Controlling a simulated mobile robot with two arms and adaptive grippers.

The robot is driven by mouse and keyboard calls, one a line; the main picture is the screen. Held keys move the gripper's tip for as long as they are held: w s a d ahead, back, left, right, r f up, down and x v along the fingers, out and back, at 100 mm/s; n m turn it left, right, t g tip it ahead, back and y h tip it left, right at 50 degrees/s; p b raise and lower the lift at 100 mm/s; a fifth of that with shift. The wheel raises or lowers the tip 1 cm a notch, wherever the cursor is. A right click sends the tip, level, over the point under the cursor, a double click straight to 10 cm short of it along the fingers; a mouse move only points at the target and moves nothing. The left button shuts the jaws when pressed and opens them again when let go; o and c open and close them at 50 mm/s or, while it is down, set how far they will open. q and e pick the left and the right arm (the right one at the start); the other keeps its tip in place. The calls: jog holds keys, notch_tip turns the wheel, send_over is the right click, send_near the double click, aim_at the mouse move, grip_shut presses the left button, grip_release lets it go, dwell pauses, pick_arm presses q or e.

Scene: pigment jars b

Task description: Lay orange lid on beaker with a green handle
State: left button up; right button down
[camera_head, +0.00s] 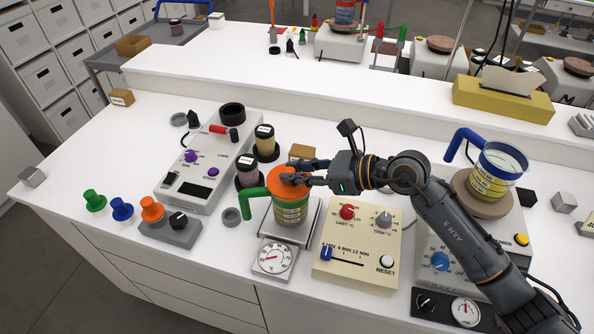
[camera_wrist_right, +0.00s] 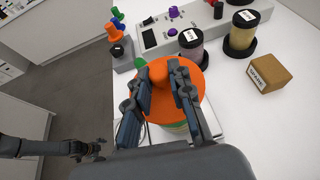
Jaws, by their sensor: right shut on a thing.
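The orange lid (camera_head: 283,182) is at the top of the beaker with a green handle (camera_head: 290,211), covering its mouth; I cannot tell whether it rests on the rim. The beaker is upright on a scale-like plate (camera_head: 308,232), its green handle pointing left. My right gripper (camera_head: 292,179) comes from the right and is shut on the lid's knob. In the right wrist view the lid (camera_wrist_right: 158,112) lies between and below the fingers (camera_wrist_right: 165,85) and hides most of the beaker. My left gripper (camera_wrist_right: 97,150) shows small at lower left there, away from the bench things; its jaws are unclear.
Two lidded jars (camera_head: 265,143) (camera_head: 248,170) stand just behind the beaker. A dial gauge (camera_head: 274,259) is in front, and a cream control box (camera_head: 357,245) to the right. A blue-handled beaker (camera_head: 497,170) stands further right.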

jog(key=shift+f+b, duration=0.65)
jog(key=shift+f, duration=0.15)
jog(key=c, duration=1.1)
grip_release()
jog(key=shift+r, duration=0.1)
jog(key=shift+r, duration=0.1)
jog(key=shift+r+p, duration=2.05)
jog(key=shift+r, duration=0.85)
